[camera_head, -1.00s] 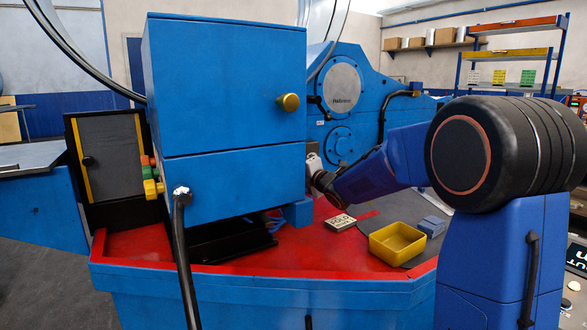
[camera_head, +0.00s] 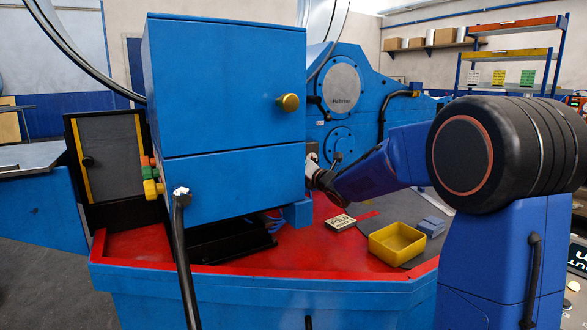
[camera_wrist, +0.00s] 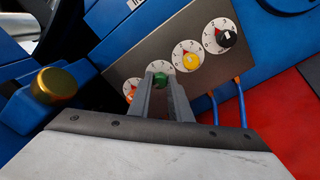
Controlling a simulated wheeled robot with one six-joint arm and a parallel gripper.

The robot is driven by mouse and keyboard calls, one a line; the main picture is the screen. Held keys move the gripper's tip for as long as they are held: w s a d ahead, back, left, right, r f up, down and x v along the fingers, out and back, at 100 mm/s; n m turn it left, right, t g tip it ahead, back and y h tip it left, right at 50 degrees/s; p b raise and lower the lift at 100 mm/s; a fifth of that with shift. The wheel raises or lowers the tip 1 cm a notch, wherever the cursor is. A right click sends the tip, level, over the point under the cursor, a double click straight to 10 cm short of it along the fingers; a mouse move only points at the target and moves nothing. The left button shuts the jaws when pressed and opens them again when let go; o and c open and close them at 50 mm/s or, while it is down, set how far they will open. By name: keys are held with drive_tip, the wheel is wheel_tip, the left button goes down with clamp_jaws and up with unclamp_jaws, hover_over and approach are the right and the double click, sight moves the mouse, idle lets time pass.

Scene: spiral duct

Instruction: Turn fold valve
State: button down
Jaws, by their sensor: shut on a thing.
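A grey-brown valve panel (camera_wrist: 140,62) with several round white dials shows in the wrist view, each with a coloured knob. A green knob (camera_wrist: 160,82) sits between my gripper's (camera_wrist: 160,90) two grey fingers, which are shut on it. A yellow knob (camera_wrist: 190,61) and a black knob (camera_wrist: 226,38) lie up to the right of it, and an orange-red knob (camera_wrist: 131,92) is just left of the fingers. The fingers partly hide the green knob's dial.
A card reading FOLD (camera_head: 341,222) lies on the red table (camera_head: 300,255), beside a yellow tray (camera_head: 397,245) and a grey-blue block (camera_head: 432,226). A brass knob (camera_head: 288,103) sticks out of the housing above my gripper. Blue tubes (camera_wrist: 241,105) run from the panel's lower edge.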

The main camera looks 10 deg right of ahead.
drive_tip(key=shift+f, duration=0.15)
drive_tip(key=c, duration=1.6)
unclamp_jaws()
drive_tip(key=shift+c, duration=0.2)
drive_tip(key=v, duration=1.7)
drive_tip(key=shift+s, duration=0.2)
